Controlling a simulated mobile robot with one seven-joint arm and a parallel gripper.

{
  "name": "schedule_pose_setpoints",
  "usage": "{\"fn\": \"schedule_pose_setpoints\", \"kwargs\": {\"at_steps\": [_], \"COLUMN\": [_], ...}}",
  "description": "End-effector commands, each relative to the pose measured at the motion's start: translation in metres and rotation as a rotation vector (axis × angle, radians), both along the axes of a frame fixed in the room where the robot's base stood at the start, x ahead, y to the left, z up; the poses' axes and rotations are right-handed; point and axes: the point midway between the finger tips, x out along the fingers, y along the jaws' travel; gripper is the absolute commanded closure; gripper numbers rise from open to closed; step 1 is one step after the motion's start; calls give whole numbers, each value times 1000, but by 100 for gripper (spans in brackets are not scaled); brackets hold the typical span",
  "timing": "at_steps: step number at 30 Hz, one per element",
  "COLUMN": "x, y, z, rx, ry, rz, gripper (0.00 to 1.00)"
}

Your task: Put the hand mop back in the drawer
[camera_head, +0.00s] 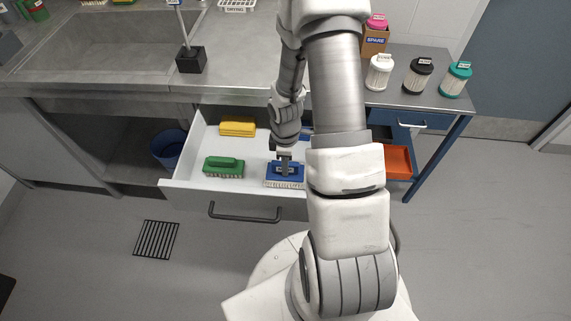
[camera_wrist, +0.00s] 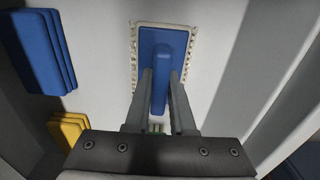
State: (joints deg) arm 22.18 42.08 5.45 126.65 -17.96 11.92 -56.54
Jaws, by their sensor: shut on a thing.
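The blue hand mop (camera_head: 284,181) with a pale fringe is inside the open white drawer (camera_head: 185,194), near its front. In the wrist view the mop's blue pad (camera_wrist: 178,42) shows straight ahead, with its raised handle between my fingers. My gripper (camera_head: 284,160) points down over the mop and is shut on its handle; the fingers also show in the wrist view (camera_wrist: 161,80). The mop looks level and at or very close to the drawer floor; I cannot tell whether it touches.
A green brush (camera_head: 223,166) lies left of the mop. A yellow block (camera_head: 237,127) lies farther back, and blue pieces (camera_wrist: 42,50) show in the wrist view. A blue table (camera_head: 427,85) with several jars stands right. My arm hides the drawer's right part.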

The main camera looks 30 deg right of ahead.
Motion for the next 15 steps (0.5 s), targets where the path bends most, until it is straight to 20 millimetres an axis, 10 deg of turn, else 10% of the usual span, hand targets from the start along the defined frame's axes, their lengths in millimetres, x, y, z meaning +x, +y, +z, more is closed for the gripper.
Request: {"fn": "schedule_pose_setpoints", "kwargs": {"at_steps": [4, 5, 9, 15], "x": [0, 0, 0, 0], "y": [0, 0, 0, 0], "z": [-5, -4, -3, -3], "rx": [0, 0, 1, 1], "ry": [0, 0, 1, 1], "rz": [0, 0, 0, 0], "gripper": [100, 74, 49, 48]}}
